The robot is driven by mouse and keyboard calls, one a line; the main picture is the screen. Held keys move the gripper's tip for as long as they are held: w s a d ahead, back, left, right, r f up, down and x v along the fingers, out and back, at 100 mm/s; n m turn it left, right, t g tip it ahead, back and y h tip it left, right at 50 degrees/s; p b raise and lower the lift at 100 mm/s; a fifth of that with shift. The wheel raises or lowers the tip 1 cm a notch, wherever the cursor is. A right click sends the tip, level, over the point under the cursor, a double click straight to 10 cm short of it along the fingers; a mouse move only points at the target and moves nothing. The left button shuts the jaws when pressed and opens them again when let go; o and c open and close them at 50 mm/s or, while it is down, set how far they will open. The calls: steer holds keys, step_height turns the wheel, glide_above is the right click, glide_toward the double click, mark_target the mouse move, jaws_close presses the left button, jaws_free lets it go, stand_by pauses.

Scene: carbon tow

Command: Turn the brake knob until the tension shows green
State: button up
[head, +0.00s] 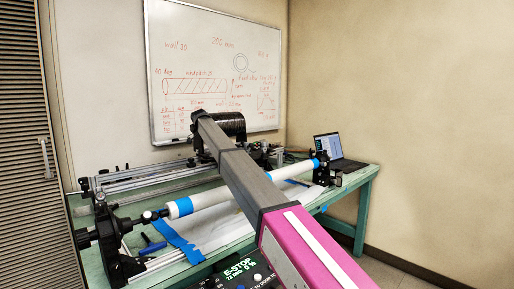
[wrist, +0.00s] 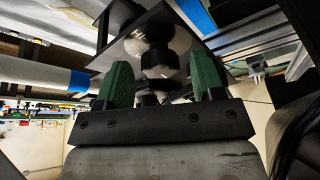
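My gripper (wrist: 164,72) shows in the wrist view with two green fingers standing apart. A dark rounded knob-like part (wrist: 158,58) sits between and beyond them, under a dark plate (wrist: 128,52). A gap shows on each side of it, and I cannot tell whether it is the brake knob. In the head view my arm reaches to the back of the winding bench, near a black spool (head: 230,124); my fingers are hidden there. A black panel (head: 238,273) at the bottom reads E-STOP and 0 % in green. I cannot make out a tension reading.
A white mandrel with blue tape (head: 212,198) spans the green bench (head: 362,180) between black end holders. A rail (head: 150,184) runs behind it. A laptop (head: 338,150) stands at the right end. A whiteboard (head: 210,60) hangs behind.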

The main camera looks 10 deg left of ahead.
steer(key=shift+r, duration=0.15)
steer(key=shift+v, duration=2.85)
